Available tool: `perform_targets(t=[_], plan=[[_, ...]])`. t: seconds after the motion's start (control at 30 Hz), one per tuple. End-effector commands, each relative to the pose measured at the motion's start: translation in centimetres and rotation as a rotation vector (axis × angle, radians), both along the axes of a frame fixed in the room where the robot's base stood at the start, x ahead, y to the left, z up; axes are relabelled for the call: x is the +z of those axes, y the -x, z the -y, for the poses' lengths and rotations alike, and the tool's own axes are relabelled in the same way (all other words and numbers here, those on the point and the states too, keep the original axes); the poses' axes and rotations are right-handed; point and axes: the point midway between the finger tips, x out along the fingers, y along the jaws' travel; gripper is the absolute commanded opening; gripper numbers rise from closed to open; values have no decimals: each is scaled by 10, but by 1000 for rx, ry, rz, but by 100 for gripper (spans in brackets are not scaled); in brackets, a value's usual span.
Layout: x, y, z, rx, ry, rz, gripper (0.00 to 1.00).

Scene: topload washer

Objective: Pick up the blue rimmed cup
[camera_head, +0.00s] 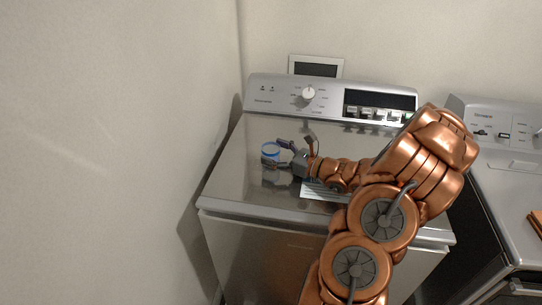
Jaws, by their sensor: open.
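The blue rimmed cup (270,151) is small and pale with a blue band at its top. It stands upright on the lid of the topload washer (235,170), left of the lid's middle. My gripper (277,156) reaches in from the right and is open, with its fingers at the cup's right side. One finger is near the cup's far side and the other is near its front. I cannot tell whether the fingers touch the cup.
The washer's control panel (280,95) with a knob rises behind the lid. A framed panel (316,67) is on the wall. A wall (110,150) stands close on the left. A second appliance (508,170) is on the right. A pale sheet (318,190) lies under my arm.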

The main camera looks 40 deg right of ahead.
Motion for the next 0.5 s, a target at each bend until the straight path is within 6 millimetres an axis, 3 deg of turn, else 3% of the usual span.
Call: perform_targets(t=[0.1,0.5], plan=[[0,0,0,0,0,0,85],[0,0,0,0,0,-1,43]])
